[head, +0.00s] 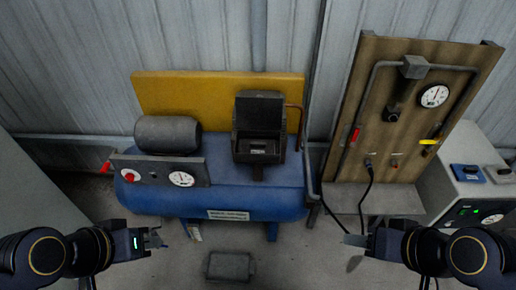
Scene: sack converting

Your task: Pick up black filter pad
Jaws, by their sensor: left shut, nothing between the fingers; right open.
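I cannot tell for sure which thing is the black filter pad. An open black housing (258,112) stands on the compressor, its lid tilted up, with a dark piece inside it. My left gripper (156,239) is shut and empty, in front of the compressor's left end and well away from the housing. My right gripper (354,240) is open and empty, below the wooden panel and right of the housing.
The blue compressor tank (205,203) carries a grey motor (167,134) and a gauge panel. The wooden panel (405,150) with pipes and a hanging black cable stands to the right, beside a grey control box (465,190). A dark grey block (229,266) lies on the floor between my grippers.

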